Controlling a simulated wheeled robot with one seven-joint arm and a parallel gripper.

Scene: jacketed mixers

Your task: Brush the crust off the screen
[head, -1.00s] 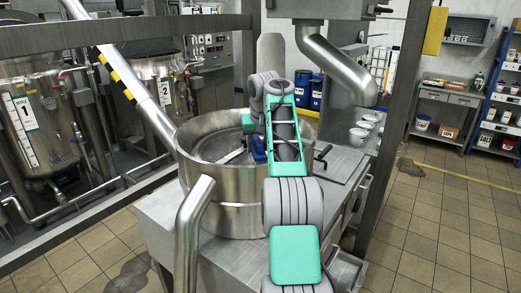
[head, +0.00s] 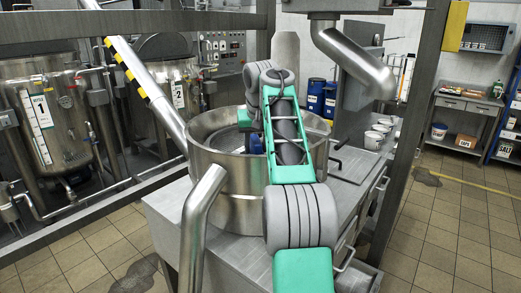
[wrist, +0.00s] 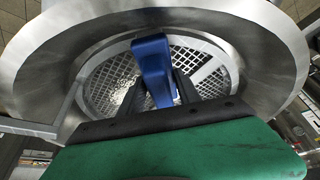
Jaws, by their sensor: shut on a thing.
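A blue brush (wrist: 152,62), its bristles not visible to me, is held in my gripper (wrist: 162,93), whose two dark fingers close on it from both sides. The round metal screen (wrist: 205,75) lies beneath it, inside a steel vessel (wrist: 275,50). A pale speckled patch (wrist: 122,84) shows on the screen left of the brush; I cannot tell if it is crust. In the head view my arm reaches into the vessel (head: 228,185) and a bit of the blue brush (head: 255,143) shows. I cannot tell whether the brush touches the screen.
A steel pipe (head: 197,225) stands in front of the vessel, and a steel spout (head: 355,60) hangs to its right. A steel bench (head: 345,165) adjoins the vessel, with white cups (head: 377,137) at its far side. Tiled floor (head: 440,235) is open at the right.

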